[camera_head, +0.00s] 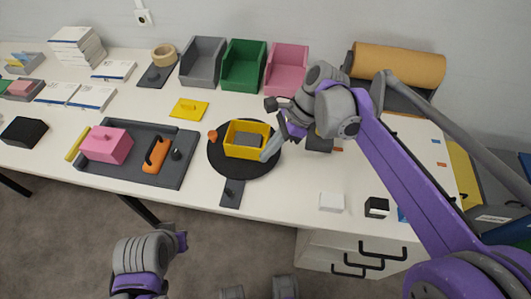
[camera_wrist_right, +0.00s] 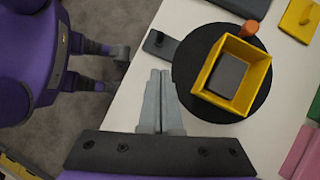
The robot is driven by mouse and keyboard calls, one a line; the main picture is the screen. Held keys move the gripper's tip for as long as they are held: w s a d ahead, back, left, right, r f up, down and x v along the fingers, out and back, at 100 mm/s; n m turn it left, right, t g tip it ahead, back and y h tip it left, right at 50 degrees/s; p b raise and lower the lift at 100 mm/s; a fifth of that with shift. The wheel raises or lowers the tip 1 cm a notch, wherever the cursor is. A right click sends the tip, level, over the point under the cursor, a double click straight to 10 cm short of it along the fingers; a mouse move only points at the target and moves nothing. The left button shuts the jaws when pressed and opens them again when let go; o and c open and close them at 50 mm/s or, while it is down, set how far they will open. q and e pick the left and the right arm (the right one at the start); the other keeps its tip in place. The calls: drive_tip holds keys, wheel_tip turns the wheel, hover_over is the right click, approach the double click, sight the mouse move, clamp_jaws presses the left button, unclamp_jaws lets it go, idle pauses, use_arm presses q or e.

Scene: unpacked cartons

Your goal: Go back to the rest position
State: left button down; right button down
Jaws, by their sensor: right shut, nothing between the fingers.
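My right gripper (camera_head: 266,156) reaches over the table from the right, its fingertips near the right edge of the black round plate (camera_head: 222,168). In the right wrist view its two grey fingers (camera_wrist_right: 160,76) are together with nothing between them. A yellow open box (camera_head: 236,150) with a grey block inside stands on the round plate; it also shows in the wrist view (camera_wrist_right: 259,75). Part of my left arm (camera_head: 142,256) shows low at the left, in front of the table; its gripper fingers are not visible.
A dark tray (camera_head: 181,181) with a pink lidded block (camera_head: 107,148) and an orange handled piece (camera_head: 157,155) lies to the left. Grey (camera_head: 203,65), green (camera_head: 244,68) and pink (camera_head: 287,72) bins stand at the back. A white box (camera_head: 331,202) and a black-and-white box (camera_head: 376,207) sit near the front edge.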

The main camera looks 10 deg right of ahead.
idle(0.3)
drive_tip(key=s+d+f+n+t+h+p, duration=0.3)
drive_tip(key=s+d+n+t+h+p, duration=0.2)
drive_tip(key=s+d+n, duration=0.6)
drive_tip(key=shift+s+d+f+n+t+h+p, duration=0.3)
drive_tip(key=shift+s+n+t+h, duration=0.6)
drive_tip(key=shift+n, duration=2.3)
drive_tip(key=shift+s, duration=0.25)
